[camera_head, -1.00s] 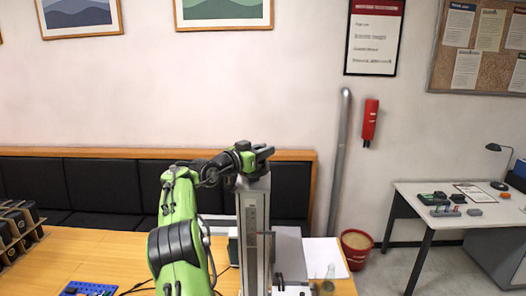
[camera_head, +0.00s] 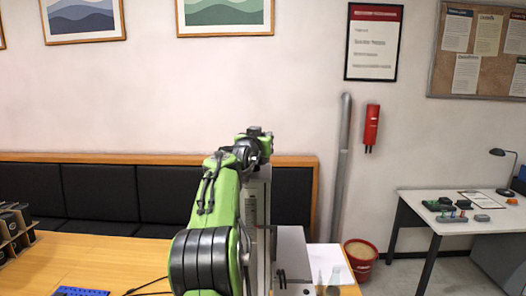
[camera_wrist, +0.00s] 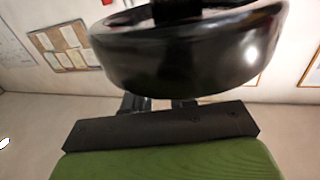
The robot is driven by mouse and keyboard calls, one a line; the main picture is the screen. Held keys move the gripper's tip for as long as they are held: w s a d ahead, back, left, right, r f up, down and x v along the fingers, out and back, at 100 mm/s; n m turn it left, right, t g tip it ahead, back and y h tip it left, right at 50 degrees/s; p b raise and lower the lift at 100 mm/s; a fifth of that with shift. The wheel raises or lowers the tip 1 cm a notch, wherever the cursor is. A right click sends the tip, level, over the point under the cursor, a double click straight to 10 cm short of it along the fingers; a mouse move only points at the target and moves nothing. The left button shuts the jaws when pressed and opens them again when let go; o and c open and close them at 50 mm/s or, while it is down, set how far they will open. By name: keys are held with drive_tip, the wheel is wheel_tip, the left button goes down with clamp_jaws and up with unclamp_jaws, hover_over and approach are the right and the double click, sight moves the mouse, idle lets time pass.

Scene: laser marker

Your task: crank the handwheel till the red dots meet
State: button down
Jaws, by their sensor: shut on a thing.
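The black handwheel (camera_wrist: 190,55) fills the upper part of the wrist view, its glossy rim close above my gripper (camera_wrist: 160,103). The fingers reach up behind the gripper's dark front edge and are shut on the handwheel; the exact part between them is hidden. In the head view my gripper (camera_head: 258,133) is at the top of the laser marker's grey column (camera_head: 262,215). My green arm covers much of the column there, and I cannot make out the handwheel in that view. No red dots show in either view.
The wooden table (camera_head: 95,262) carries a blue board (camera_head: 80,291) at the front left and a rack of dark items (camera_head: 14,232) at the far left. A white sheet (camera_head: 332,268) lies right of the marker. A red bin (camera_head: 360,258) and a side desk (camera_head: 450,215) stand further right.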

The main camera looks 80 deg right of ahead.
drive_tip(key=n+t, duration=0.2)
drive_tip(key=t, duration=0.1)
drive_tip(key=n+t, duration=0.1)
drive_tip(key=shift+w+d+p, duration=0.1)
drive_tip(key=shift+d+p, duration=0.2)
drive_tip(key=shift+p, duration=0.05)
drive_tip(key=n+t+p, duration=0.1)
drive_tip(key=t+y+p, duration=0.1)
drive_tip(key=n+t+p, duration=0.1)
drive_tip(key=t, duration=0.1)
drive_tip(key=shift+w+d+r+n+y, duration=0.2)
drive_tip(key=shift+w+n+y, duration=0.1)
drive_tip(key=shift+y, duration=0.1)
drive_tip(key=n+t+y+p, duration=0.1)
drive_tip(key=p, duration=0.1)
drive_tip(key=n+t+y+p, duration=0.1)
drive_tip(key=t+p, duration=0.1)
drive_tip(key=shift+w, duration=0.4)
drive_tip(key=shift+w+f+n+t+y+p, duration=0.1)
drive_tip(key=shift+w+n+t+y+p, duration=0.1)
drive_tip(key=shift+n+t+y+p, duration=0.45)
drive_tip(key=shift+w+f+n+t+y+p, duration=0.1)
drive_tip(key=shift+w+n+t+y+p, duration=0.2)
drive_tip(key=shift+n+t+y, duration=0.4)
drive_tip(key=shift+t, duration=0.25)
drive_tip(key=c, duration=1.1)
unclamp_jaws()
drive_tip(key=shift+o, duration=0.2)
drive_tip(key=shift+s, duration=0.1)
